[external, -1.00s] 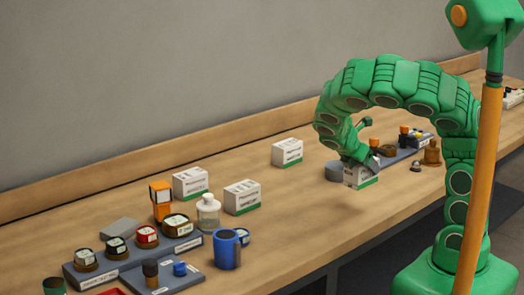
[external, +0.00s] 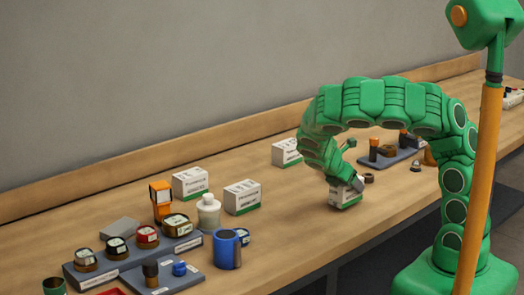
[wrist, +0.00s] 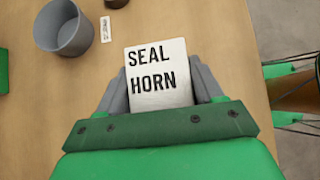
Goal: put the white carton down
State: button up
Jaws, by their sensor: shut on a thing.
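The white carton (external: 345,195) with a green lower band is in my gripper (external: 346,184), low over the front part of the bench. I cannot tell whether its base touches the wood. In the wrist view the carton's top (wrist: 158,75) reads "SEAL HORN". The grey fingers of my gripper (wrist: 160,88) are shut on it from both sides. Three other white cartons stand on the bench: one at the back (external: 286,152) and two further left (external: 190,183) (external: 241,197).
A grey cup (wrist: 63,27) stands close to the carton at upper left in the wrist view. A blue mug (external: 227,249), a white bottle (external: 208,212) and a grey rack of jars (external: 110,265) stand left. A grey tray (external: 388,158) lies behind right. Bare wood lies left of the carton.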

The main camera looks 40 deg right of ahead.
jog(key=shift+f, duration=0.5)
jog(key=shift+f, duration=0.1)
jog(key=o, duration=1.4)
jog(key=v, duration=1.2)
